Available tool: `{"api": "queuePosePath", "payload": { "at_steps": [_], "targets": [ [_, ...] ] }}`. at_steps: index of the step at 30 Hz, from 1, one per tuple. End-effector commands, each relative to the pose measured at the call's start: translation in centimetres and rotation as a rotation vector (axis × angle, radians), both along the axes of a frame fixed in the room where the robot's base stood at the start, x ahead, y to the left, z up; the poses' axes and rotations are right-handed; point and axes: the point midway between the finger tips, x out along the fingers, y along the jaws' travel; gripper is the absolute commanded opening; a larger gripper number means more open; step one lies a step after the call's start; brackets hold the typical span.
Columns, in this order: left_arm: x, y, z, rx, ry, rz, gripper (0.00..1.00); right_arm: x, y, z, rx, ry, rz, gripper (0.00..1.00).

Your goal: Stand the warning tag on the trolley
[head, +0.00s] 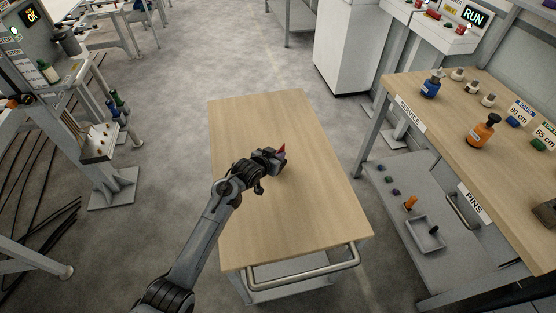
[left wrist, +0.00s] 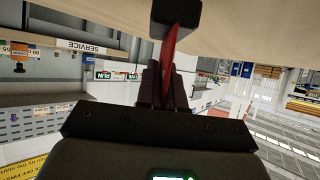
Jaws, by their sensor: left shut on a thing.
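The warning tag (head: 282,150) shows as a small red pointed shape at the tip of my left gripper (head: 274,159), over the middle of the wooden trolley top (head: 300,211). In the left wrist view the red tag (left wrist: 171,52) stands edge-on between the fingers of my left gripper (left wrist: 165,82), which is shut on it. A dark block (left wrist: 176,17) at the tag's far end lies against the pale trolley top (left wrist: 100,22) in the picture. I cannot tell whether it touches the surface. My right gripper is not in view.
The trolley top is otherwise bare, with a metal handle (head: 308,270) at its near end. A service bench (head: 462,125) stands at right with an orange bottle (head: 481,131) and other small items. A white cabinet (head: 346,45) stands behind. Grey floor lies left of the trolley.

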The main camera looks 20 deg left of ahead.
Motion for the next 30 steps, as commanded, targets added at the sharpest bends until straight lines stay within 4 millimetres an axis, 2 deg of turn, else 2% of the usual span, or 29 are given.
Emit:
{"api": "queuePosePath", "payload": {
  "at_steps": [1,4,17,18,22,30],
  "targets": [
    [0.0,0.0,-0.9,-0.001,0.001,0.000,0.00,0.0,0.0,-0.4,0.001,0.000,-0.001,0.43],
    [0.0,0.0,-1.7,0.000,0.000,0.000,0.00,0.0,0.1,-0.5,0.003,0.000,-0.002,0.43],
    [0.0,0.0,-2.2,0.000,-0.001,0.001,0.00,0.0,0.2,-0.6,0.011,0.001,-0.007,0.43],
    [0.0,0.0,-2.1,0.000,-0.001,0.001,0.13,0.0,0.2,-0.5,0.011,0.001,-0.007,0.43],
    [0.0,0.0,-2.1,0.000,0.000,0.001,0.33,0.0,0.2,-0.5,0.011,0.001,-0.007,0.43],
    [0.0,0.0,-2.1,0.000,0.000,0.001,0.33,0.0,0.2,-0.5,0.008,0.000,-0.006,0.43]
  ]
}}
